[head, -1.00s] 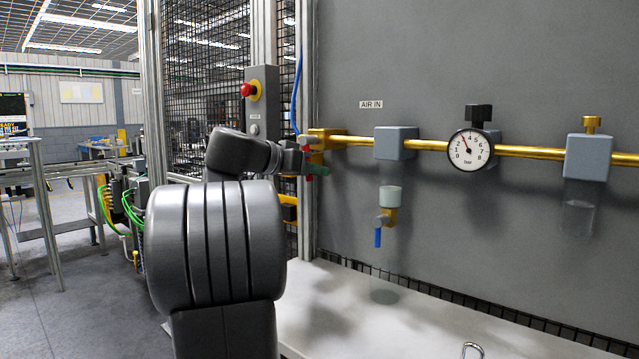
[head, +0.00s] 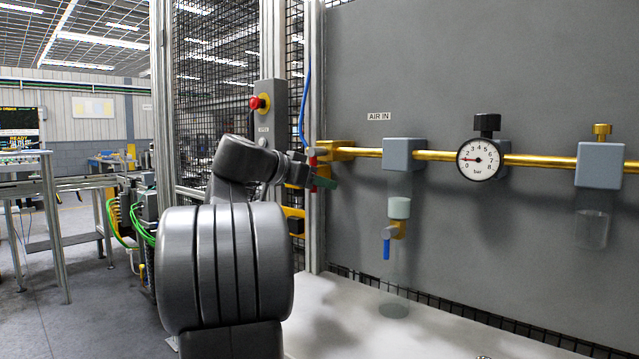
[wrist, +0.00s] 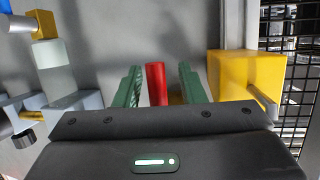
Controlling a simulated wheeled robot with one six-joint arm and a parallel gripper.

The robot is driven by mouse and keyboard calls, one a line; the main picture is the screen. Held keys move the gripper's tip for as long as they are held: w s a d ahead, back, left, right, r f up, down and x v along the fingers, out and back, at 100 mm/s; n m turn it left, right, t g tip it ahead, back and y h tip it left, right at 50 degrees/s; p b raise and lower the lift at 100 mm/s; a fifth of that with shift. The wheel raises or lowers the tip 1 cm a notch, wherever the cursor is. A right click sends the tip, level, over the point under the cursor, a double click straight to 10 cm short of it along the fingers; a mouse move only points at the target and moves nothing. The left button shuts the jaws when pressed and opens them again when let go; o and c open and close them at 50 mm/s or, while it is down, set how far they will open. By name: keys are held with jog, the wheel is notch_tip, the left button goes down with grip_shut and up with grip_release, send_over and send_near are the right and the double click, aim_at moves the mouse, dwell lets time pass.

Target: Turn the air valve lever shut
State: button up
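The red air valve lever (head: 312,157) shows at the left end of the brass pipe, beside the brass valve body (head: 340,151). In the wrist view the lever (wrist: 156,84) stands between the two green fingers of my gripper (wrist: 160,70), with a narrow gap seen on each side. The fingers look apart and not closed on it. In the head view my gripper (head: 322,182) is at the valve, and my arm partly hides it. The gauge (head: 479,159) needle points left, near 2.
A grey regulator block (head: 404,154) and a drain with a blue lever (head: 386,248) sit right of the valve. A post and mesh fence stand close on the left, with a red emergency button (head: 258,103). A white shelf (head: 350,315) lies below.

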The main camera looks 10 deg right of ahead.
jog(key=p+v, duration=0.1)
jog(key=v, duration=1.2)
jog(key=shift+s+a, duration=0.2)
jog(key=shift+a, duration=0.15)
jog(key=b+x, duration=0.1)
jog(key=x, duration=1.3)
jog(key=shift+r, duration=0.2)
